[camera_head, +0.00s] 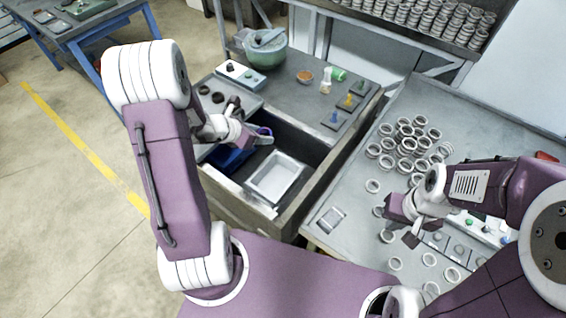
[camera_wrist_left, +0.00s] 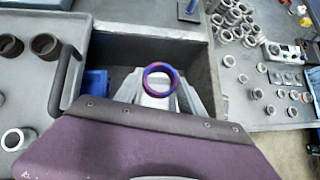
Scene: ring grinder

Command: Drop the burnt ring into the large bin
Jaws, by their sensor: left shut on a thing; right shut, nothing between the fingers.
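The burnt ring (camera_wrist_left: 147,87), tinted blue, purple and red, is between the fingertips of my left gripper (camera_wrist_left: 160,84) in the left wrist view. In the head view my left gripper (camera_head: 262,139) is shut on the ring, above an open drawer (camera_head: 304,147). In that drawer are a white bin (camera_head: 276,179) and a blue bin (camera_head: 228,158), the blue one partly hidden by my left arm. The ring is up and left of the white bin in the head view. My right gripper (camera_head: 399,223) is shut and empty over the right table.
Several metal rings (camera_head: 405,146) lie piled and scattered on the right table (camera_head: 480,110). The workbench behind the drawer holds a green bowl (camera_head: 264,50), a control box (camera_head: 240,73) and dark rings (camera_head: 212,95). The drawer walls stand around the bins.

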